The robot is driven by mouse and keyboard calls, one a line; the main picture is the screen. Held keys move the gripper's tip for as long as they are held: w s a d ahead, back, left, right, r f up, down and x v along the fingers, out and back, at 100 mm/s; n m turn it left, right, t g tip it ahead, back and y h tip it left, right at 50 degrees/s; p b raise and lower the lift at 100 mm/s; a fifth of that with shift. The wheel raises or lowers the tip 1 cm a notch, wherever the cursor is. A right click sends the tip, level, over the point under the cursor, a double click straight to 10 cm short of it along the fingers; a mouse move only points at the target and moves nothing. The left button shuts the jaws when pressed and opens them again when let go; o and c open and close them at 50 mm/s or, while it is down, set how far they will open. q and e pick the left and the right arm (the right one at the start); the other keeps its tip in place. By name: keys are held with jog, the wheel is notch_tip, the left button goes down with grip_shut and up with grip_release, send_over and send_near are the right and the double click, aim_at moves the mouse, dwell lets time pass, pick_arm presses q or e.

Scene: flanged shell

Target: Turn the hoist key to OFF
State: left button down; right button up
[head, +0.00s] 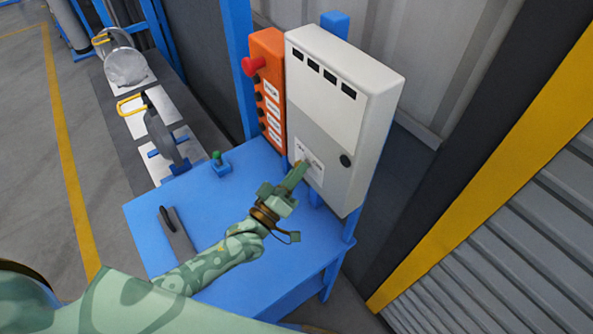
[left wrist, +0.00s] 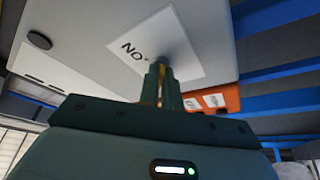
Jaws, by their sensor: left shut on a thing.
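In the left wrist view the gripper (left wrist: 161,75) is shut on the hoist key, against the label (left wrist: 185,45), where the letters "NO" can be read. The fingers hide most of the key, so its angle cannot be told. The rest of the label's lettering is partly covered. My right gripper is not in view.
An orange button box (head: 268,90) with a red knob (head: 253,66) is left of the grey box. The blue table (head: 225,200) carries a green-topped piece (head: 219,160) and a dark grey flat item (head: 176,235). A yellow-edged shutter (head: 500,150) stands at right.

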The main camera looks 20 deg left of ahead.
pick_arm(q)
jog(key=shift+r, duration=0.1)
jog(key=c, duration=1.6)
grip_release()
jog(key=b+v, duration=0.3)
jog(key=v, duration=1.3)
jog(key=shift+s, duration=0.1)
